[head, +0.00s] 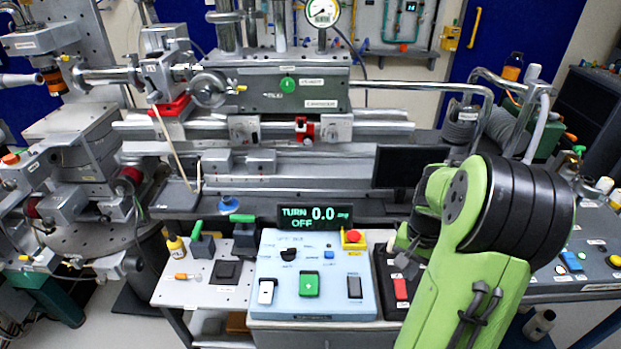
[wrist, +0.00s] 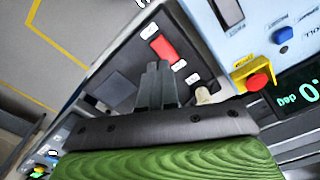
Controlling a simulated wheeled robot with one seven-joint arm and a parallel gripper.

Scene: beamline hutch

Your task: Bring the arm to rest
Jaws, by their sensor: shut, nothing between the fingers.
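My arm, green with a black ribbed joint, rises at the right of the head view and is bent over the bench. My gripper (wrist: 156,82) shows in the wrist view with its two grey fingers together and nothing between them. It is over a dark panel (wrist: 118,62), with the fingertips appearing close to a red rocker switch (wrist: 162,48); the exact gap cannot be told.
A light blue control box (head: 270,268) with a red stop button (head: 353,237) stands left of the arm. A display (head: 314,217) reads TURN 0.0 deg, OFF. Beamline equipment (head: 290,85) fills the back.

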